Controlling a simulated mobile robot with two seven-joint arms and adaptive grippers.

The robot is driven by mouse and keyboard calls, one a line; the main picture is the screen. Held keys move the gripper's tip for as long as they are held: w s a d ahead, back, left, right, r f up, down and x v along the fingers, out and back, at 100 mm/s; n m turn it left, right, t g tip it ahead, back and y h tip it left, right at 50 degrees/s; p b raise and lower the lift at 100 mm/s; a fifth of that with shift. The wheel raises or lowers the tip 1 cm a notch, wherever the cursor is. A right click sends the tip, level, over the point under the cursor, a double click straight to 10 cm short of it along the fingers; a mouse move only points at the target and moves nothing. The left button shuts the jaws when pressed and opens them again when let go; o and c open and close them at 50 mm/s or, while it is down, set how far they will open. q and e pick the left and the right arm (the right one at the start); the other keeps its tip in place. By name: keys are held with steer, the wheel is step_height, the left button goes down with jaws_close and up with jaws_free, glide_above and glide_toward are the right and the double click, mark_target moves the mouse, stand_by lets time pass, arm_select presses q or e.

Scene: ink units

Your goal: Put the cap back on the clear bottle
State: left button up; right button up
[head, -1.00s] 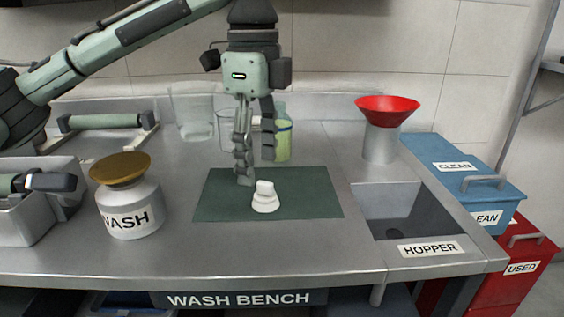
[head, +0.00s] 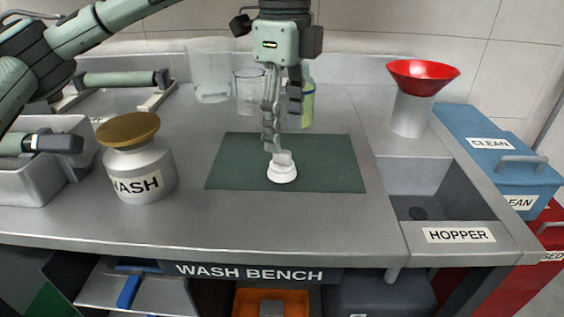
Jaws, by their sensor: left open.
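A white stepped piece (head: 283,175), which looks like the cap, sits on the dark green mat (head: 335,176). My left gripper (head: 283,138) points down over the mat with its fingers apart and nothing held between them. Its longer-looking left fingertip is just above and behind the cap's top; whether they touch is not clear. A clear bottle with yellow-green on its lower part (head: 308,100) stands behind the gripper, partly hidden by the right finger; its mouth is hidden. My right gripper is not in view.
Two clear beakers (head: 211,85) (head: 247,97) stand behind the mat. A WASH jar (head: 138,172) with a brown lid is at left. A red funnel (head: 423,78) in a grey holder and a HOPPER sink (head: 427,190) are at right. The mat's right part is clear.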

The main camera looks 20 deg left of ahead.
mark_target(282, 153)
arm_select(q)
steer(key=shift+s+f, duration=0.15)
steer(key=shift+f, duration=1.15)
steer(key=shift+s+f, duration=0.15)
steer(key=shift+f, duration=1.1)
steer(key=shift+c, duration=0.3)
steer(key=c, duration=0.8)
